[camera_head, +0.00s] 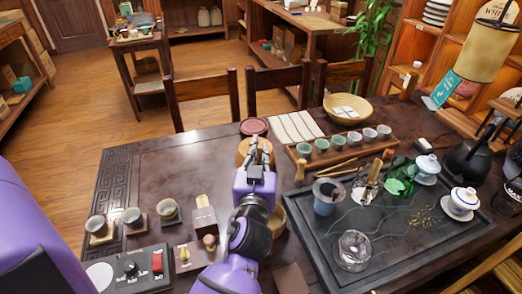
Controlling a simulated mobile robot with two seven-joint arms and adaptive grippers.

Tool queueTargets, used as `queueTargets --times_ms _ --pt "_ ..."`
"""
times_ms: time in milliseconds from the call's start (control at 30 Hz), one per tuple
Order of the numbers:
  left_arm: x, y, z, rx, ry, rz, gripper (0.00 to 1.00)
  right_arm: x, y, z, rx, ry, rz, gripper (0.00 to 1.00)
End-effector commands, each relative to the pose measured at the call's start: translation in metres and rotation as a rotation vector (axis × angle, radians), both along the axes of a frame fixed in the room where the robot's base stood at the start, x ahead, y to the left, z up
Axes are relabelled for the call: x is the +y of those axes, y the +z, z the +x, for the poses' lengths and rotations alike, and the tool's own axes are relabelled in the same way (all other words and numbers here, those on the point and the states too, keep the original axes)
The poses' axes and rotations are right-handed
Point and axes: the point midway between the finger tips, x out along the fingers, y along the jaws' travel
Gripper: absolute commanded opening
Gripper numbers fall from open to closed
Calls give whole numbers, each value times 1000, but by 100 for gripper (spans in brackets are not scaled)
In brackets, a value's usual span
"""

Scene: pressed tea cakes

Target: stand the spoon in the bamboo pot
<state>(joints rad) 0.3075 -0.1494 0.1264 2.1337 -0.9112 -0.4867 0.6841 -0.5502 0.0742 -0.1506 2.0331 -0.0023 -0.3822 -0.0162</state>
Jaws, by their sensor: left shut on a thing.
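My left gripper (258,150) is shut, pointing away over the table's middle. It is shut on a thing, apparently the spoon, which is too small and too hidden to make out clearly. A round tan wooden vessel (242,150), perhaps the bamboo pot, shows partly behind the gripper. I cannot tell whether the held thing is over it, beside it or inside it. Another tan round vessel (278,220) is partly hidden by my left forearm. My right gripper is not in view.
A dark-red round dish (254,126) lies just beyond the gripper. The black tea tray (320,243) on the right bears a glass (354,250), lidded cups and wooden tools. Small cups (132,217) stand at left. The table's left middle (165,165) is clear.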

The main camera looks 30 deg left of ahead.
Motion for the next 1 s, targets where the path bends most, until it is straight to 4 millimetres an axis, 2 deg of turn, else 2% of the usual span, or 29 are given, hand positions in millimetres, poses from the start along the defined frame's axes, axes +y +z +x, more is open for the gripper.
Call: queueTargets --times_ms 267,300,467,800,867,1000 --pt "0 0 0 -1 0 0 0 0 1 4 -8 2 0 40" --pt "0 0 0 -1 0 0 10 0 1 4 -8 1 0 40" --pt "0 -1 0 -1 0 0 31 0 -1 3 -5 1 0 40" --pt "0 2 0 -3 0 -1 31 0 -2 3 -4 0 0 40" --pt "0 7 1 -4 1 -2 31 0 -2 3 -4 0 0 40" --pt "-1 31 0 -8 -2 -1 31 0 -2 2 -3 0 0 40"
